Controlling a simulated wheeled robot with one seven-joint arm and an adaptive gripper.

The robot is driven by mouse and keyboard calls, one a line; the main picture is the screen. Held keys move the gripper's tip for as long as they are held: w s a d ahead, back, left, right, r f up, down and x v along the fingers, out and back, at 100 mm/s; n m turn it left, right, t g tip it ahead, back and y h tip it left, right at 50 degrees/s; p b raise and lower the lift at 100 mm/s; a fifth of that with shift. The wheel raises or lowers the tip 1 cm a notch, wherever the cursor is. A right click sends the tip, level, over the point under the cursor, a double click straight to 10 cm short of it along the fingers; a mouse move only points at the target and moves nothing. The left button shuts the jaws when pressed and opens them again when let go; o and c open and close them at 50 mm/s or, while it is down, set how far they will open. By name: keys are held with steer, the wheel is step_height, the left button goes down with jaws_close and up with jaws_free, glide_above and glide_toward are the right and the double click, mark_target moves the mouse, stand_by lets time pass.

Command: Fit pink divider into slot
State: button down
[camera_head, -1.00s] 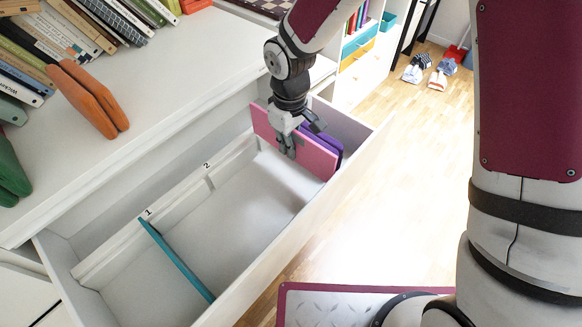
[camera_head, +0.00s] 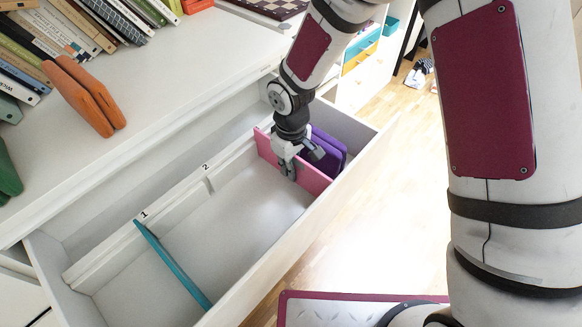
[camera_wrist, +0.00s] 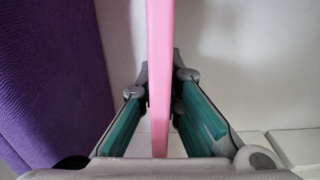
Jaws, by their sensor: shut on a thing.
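The pink divider (camera_head: 313,181) stands upright across the right part of the open drawer (camera_head: 225,290). My gripper (camera_head: 288,171) is shut on it, gripping near the middle of its top edge. In the wrist view the pink divider (camera_wrist: 159,60) runs between the two teal-padded fingers (camera_wrist: 160,95). Its left end is close to the slotted rail (camera_head: 175,205) on the drawer's back side, right of the notch below label 2 (camera_head: 206,166). Its lower edge and any seating in a slot cannot be made out. A teal divider (camera_head: 172,265) stands across the drawer by label 1 (camera_head: 144,214).
A soft-looking purple item (camera_head: 328,150) lies right behind the pink divider, at the drawer's right end; it also fills the left of the wrist view (camera_wrist: 50,80). The drawer floor between the teal and pink dividers is clear. Orange bookends (camera_head: 85,95) and books stand on the top.

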steer(key=c, duration=1.8)
jaws_free()
steer(key=shift+f, duration=0.1)
step_height(320, 180, up, 12)
steer(key=p, duration=0.3)
steer(key=shift+f+p, duration=0.1)
steer(key=shift+p, duration=0.2)
steer(key=shift+r, duration=0.25)
